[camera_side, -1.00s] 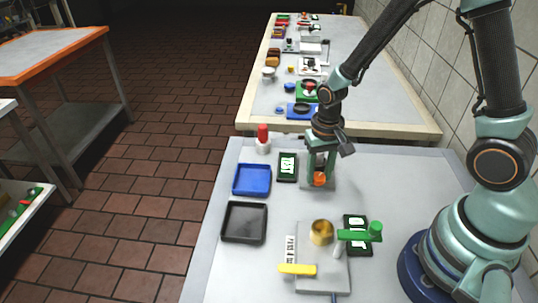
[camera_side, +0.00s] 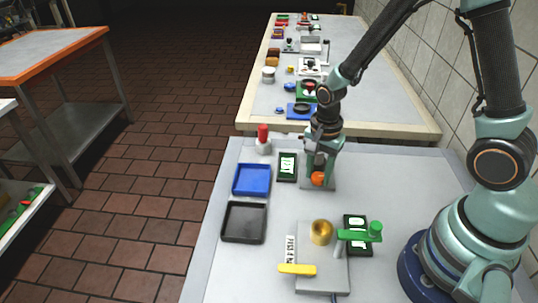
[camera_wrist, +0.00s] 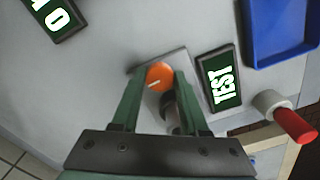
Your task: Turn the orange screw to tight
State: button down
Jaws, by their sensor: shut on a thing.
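The orange screw (camera_side: 318,179) stands on a small grey plate (camera_side: 331,186) toward the back of the near table. My gripper (camera_side: 318,176) points down over it and is shut on it. In the wrist view, the round orange head (camera_wrist: 159,75) sits between the two green fingertips (camera_wrist: 159,78), with a short pale mark near its lower left edge. The screw's shaft is hidden from both views.
A dark green TEST label (camera_side: 287,167) lies left of the plate, with a blue tray (camera_side: 252,180) and a black tray (camera_side: 244,222) beyond. A red-topped post (camera_side: 263,138) stands behind. A fixture with a brass cup (camera_side: 321,232) and green handle (camera_side: 358,235) is in front.

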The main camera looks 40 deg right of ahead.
jog(key=shift+m, duration=0.6)
jog(key=shift+c, duration=2.1)
grip_release()
notch_tip(320, 180, up, 12)
jog(key=shift+r, duration=0.1)
notch_tip(320, 180, up, 6)
jog(key=n+t, duration=0.3)
jog(key=n, duration=0.4)
send_over(318, 176)
jog(key=s, duration=0.2)
jog(key=s+r+n+t, duration=0.1)
jog(key=n, duration=0.2)
jog(key=s+r+n, duration=0.1)
jog(key=r+n, duration=0.1)
jog(key=n, duration=0.1)
jog(key=s+r+n+t, duration=0.1)
jog(key=n, duration=0.2)
jog(key=shift+d+r+t, duration=0.3)
jog(key=shift+d+r, duration=0.1)
